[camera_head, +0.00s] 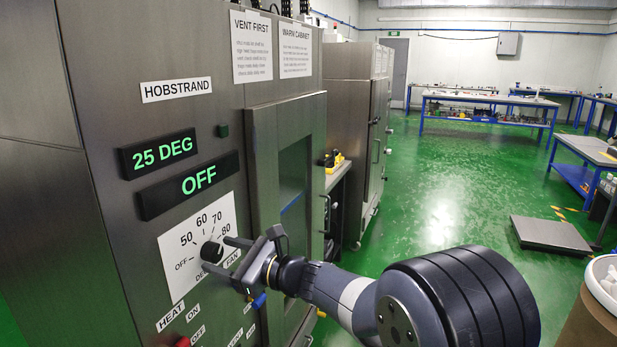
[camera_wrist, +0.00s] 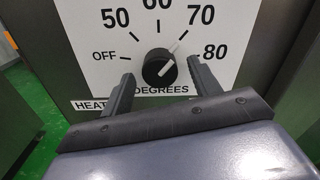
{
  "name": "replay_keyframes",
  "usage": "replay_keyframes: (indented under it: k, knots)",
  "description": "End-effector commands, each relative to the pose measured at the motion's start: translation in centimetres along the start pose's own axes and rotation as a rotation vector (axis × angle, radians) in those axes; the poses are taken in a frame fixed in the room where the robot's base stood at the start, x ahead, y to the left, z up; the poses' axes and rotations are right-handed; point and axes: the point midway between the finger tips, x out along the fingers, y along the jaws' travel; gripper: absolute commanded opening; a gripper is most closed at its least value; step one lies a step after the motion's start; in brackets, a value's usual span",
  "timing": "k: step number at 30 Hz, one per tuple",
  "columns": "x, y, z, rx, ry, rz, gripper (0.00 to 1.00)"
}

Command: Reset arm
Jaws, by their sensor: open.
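My gripper (camera_head: 215,254) is open in front of the cabinet's white dial plate (camera_head: 178,253). In the wrist view my gripper (camera_wrist: 160,72) has one finger on each side of the black dial knob (camera_wrist: 158,68), with gaps visible. Whether the fingertips reach past the knob's face is unclear. The knob also shows in the head view (camera_head: 212,252). Above it, one display (camera_head: 160,154) reads "25 DEG" and another (camera_head: 190,185) reads "OFF".
The steel cabinet (camera_head: 105,60) fills the left. A red switch (camera_head: 183,341) shows below the dial, near "HEAT" and "ON" labels. The green floor (camera_head: 440,200) is open behind my arm. A low platform (camera_head: 550,235) and a drum (camera_head: 590,318) stand at right, with workbenches beyond.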

Motion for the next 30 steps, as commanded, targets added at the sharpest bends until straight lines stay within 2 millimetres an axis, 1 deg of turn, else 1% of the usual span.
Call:
replay_keyframes:
  k: [1, 3, 10, 17, 21, 23, 26, 30]
  knots:
    - [0.6, 0.1, 0.0, 0.0, -0.001, 0.003, 0.59]
    - [1.1, 0.1, 0.0, 0.0, -0.001, 0.002, 0.59]
    - [1.0, 0.0, 0.0, -0.037, 0.0, 0.0, 0.59]
    - [1.0, 0.0, 0.0, -0.035, 0.0, 0.0, 0.59]
    - [0.8, 0.0, 0.1, -0.001, 0.0, 0.0, 0.59]
    - [0.1, -0.1, 0.0, 0.0, 0.0, -0.002, 0.59]
    - [-1.6, -0.1, 0.0, -0.001, 0.0, -0.003, 0.59]
    - [-4.4, -0.1, 0.0, 0.0, 0.001, -0.005, 0.59]
